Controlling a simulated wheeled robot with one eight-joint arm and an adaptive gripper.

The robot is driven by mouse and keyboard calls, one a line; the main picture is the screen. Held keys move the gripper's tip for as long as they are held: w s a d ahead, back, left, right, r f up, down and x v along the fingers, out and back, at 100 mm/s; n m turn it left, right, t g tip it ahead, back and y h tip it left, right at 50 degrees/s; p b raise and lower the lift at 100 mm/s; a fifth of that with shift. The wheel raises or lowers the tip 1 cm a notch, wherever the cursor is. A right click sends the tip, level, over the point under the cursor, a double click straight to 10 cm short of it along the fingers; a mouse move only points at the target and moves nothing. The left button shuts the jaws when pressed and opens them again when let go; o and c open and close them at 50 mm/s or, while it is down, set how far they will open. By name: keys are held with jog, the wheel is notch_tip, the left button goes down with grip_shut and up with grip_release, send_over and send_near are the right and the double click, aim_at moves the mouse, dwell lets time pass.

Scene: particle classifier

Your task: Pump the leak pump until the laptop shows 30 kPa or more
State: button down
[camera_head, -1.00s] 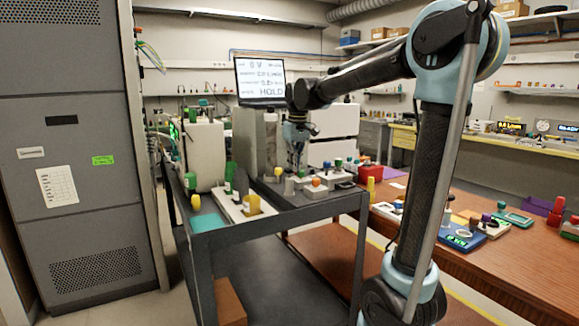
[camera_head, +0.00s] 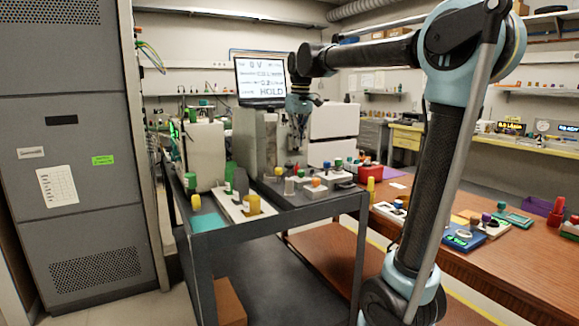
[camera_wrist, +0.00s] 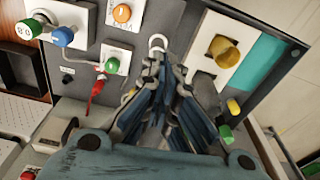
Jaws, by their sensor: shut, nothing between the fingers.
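The screen (camera_head: 260,80) at the back of the cart shows several lines; "0 V" and "HOLD" can be read, the smaller figures are too blurred. I cannot tell for certain which fixture is the leak pump. A white plate (camera_head: 233,209) bears a yellow-topped knob (camera_head: 252,204); in the wrist view the yellow knob (camera_wrist: 223,50) lies right of the fingers. My gripper (camera_head: 299,137) is shut and empty, pointing down above the back of the cart. In the wrist view my gripper (camera_wrist: 165,80) has a pale rounded piece (camera_wrist: 158,43) just beyond its fingertips.
An orange button (camera_head: 316,183) sits on a small white box, with green, blue and red knobs behind it. The wooden table (camera_head: 470,265) on the right holds several small devices. A tall grey cabinet (camera_head: 75,150) stands left.

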jog(key=shift+s+r, duration=0.15)
jog(key=shift+r, duration=1.2)
jog(key=shift+d, duration=0.1)
jog(key=s+d+f+m, duration=0.4)
jog(key=s+d+f, duration=0.8)
jog(key=d+f, duration=0.3)
jog(key=s+d+f+m, duration=0.1)
jog(key=s+d+f, duration=0.2)
jog(key=s+f, duration=0.2)
jog(key=s+d+f+m, duration=0.1)
jog(key=s+d+f, duration=0.2)
jog(key=s+f, duration=0.2)
jog(key=s+d+f+m+t, duration=0.1)
jog(key=s+d+f, duration=0.2)
jog(key=f, duration=0.6)
jog(key=shift+s+d+f+h, duration=0.2)
jog(key=shift+s+d+h, duration=0.2)
jog(key=shift+s, duration=0.55)
jog(key=shift+w+f, duration=0.2)
jog(key=shift+w, duration=0.25)
